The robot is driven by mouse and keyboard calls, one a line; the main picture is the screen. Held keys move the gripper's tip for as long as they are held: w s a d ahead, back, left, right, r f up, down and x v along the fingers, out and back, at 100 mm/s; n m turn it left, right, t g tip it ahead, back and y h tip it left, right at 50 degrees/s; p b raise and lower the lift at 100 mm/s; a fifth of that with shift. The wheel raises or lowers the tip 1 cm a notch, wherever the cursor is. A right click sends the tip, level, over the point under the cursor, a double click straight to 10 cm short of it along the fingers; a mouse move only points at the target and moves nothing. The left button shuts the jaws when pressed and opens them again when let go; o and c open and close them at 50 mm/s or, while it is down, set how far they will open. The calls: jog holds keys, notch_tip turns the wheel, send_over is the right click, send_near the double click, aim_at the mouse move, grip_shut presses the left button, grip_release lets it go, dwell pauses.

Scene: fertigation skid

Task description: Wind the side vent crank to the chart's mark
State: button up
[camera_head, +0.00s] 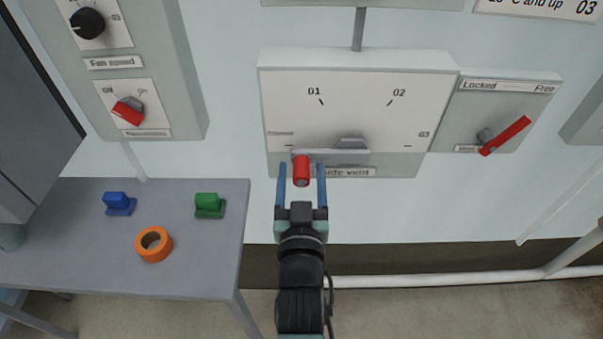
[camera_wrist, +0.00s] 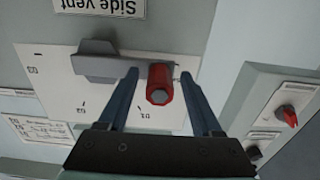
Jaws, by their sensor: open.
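The side vent crank is a grey bar (camera_head: 338,156) with a red knob (camera_head: 301,170) at its left end, on a white dial panel (camera_head: 360,105) marked 01 and 02. The bar lies about level, pointing left. My gripper (camera_head: 301,182) is open, its blue fingers on either side of the red knob. In the wrist view the red knob (camera_wrist: 160,84) shows between the fingers (camera_wrist: 160,95), with visible gaps. The grey bar (camera_wrist: 97,64) runs left from it. Part of the chart (camera_head: 540,8) shows at the top right, reading "and up 03"; the rest is cut off.
A Locked/Free lever (camera_head: 505,136) with a red handle is right of the crank panel. A fan speed knob (camera_head: 88,23) and a red switch (camera_head: 128,110) are left. A grey table (camera_head: 75,240) holds a blue block, a green block and an orange ring.

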grip_shut()
dwell(0.3)
dwell(1.1)
